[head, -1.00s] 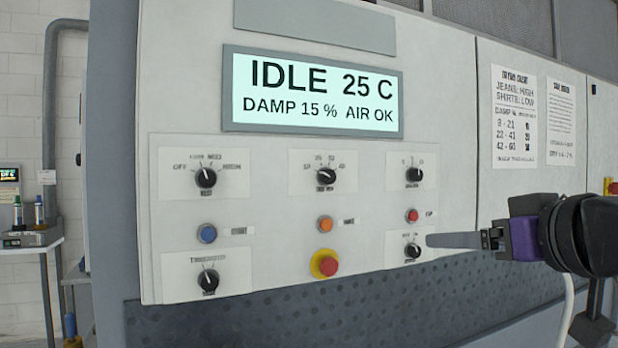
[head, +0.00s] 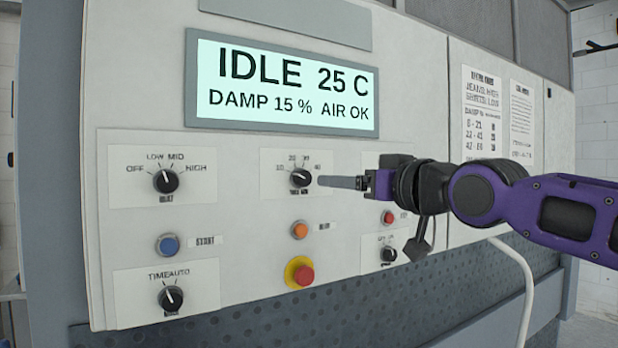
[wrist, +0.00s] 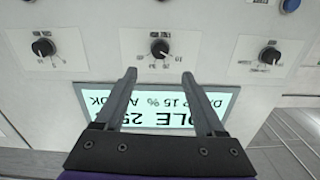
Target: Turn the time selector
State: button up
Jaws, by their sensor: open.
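The time selector (head: 300,177) is a black knob with a white pointer mark on a white plate, in the middle of the top row. Numbers, 10 to 40 as far as I can read, are printed around it. My gripper (head: 322,181) is just right of this knob in the head view. In the wrist view the knob (wrist: 159,48) shows upside down, beyond and between the two fingertips of my open gripper (wrist: 158,75). The fingers are empty, and I see no contact with the knob.
The heat knob (head: 166,181) is to the left. Blue (head: 168,245), orange (head: 299,230) and red (head: 388,217) buttons and a yellow-ringed red stop button (head: 300,272) lie below. The display (head: 285,88) above reads IDLE 25 C. A mode knob (head: 171,299) is lower left.

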aim_at(305, 178)
jog(key=p+x, duration=0.1)
jog(key=x, duration=1)
jog(key=shift+w+a, duration=0.1)
jog(key=shift+f, duration=0.1)
grip_shut()
